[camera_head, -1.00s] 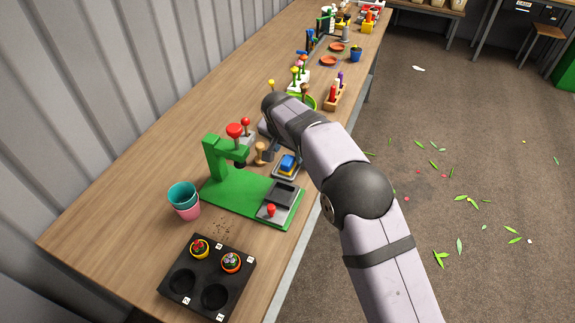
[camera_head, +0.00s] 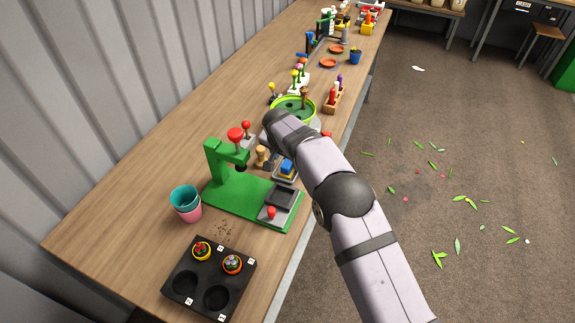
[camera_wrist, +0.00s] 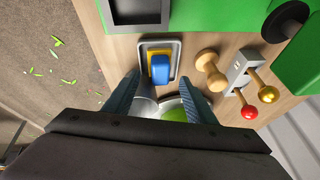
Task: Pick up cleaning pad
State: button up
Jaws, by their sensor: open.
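The cleaning pad is a small blue and yellow block (camera_wrist: 160,68) lying in a shallow grey tray (camera_wrist: 145,46) in the wrist view. It also shows in the head view (camera_head: 287,167), just left of my forearm. My gripper (camera_wrist: 159,84) is open, with its two fingers spread to either side below the pad in the wrist view. Nothing is between the fingers, and I cannot tell how high they are above the table. In the head view my arm hides the gripper.
A green press (camera_head: 225,165) on a green base stands close to the tray. A wooden tamper (camera_wrist: 207,62) and a grey block with red and gold knobs (camera_wrist: 240,68) are right of the pad in the wrist view. A green-rimmed bowl (camera_head: 277,107) lies beyond my arm.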

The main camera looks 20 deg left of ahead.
aim_at(288, 167)
jog(key=shift+p+x, duration=0.4)
jog(key=shift+x, duration=1)
jog(key=shift+c, duration=0.4)
jog(key=c, duration=1.1)
